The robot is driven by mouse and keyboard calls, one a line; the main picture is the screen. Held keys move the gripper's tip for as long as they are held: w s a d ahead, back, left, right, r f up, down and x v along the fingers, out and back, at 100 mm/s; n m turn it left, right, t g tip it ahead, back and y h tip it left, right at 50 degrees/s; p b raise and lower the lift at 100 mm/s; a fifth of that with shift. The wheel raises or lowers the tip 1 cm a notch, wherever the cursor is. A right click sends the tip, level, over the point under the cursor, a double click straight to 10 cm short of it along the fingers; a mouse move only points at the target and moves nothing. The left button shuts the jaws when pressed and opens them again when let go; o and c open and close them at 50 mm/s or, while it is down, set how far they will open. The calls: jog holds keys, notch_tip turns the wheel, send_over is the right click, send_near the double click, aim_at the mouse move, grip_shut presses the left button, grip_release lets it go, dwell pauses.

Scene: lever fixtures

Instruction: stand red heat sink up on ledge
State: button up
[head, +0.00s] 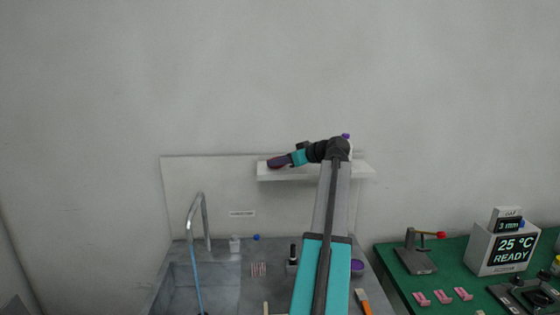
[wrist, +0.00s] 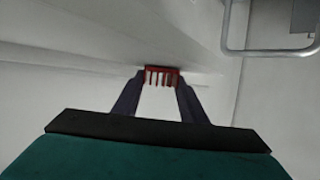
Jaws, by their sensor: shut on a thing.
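The red heat sink (wrist: 161,72) shows in the wrist view as a small finned piece between the tips of my gripper (wrist: 160,84). My gripper is shut on it, one dark finger on each side. In the head view my gripper (head: 277,162) is at the left part of the white wall ledge (head: 320,174), and the heat sink is mostly hidden there. In the wrist view the ledge's pale surface (wrist: 75,58) runs beside the heat sink. I cannot tell whether the heat sink touches the ledge.
A green bench at right holds a red-knobbed lever fixture (head: 416,252), pink pieces (head: 442,297) and a display box (head: 503,250).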

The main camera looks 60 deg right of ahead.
jog(key=shift+f, duration=0.25)
jog(key=o, duration=1.1)
jog(key=shift+r, duration=0.1)
jog(key=shift+c, duration=0.2)
jog(key=shift+r, duration=0.15)
jog(key=b+v, duration=0.2)
jog(key=v, duration=1)
jog(key=shift+b, duration=0.4)
jog(key=shift+d, duration=0.1)
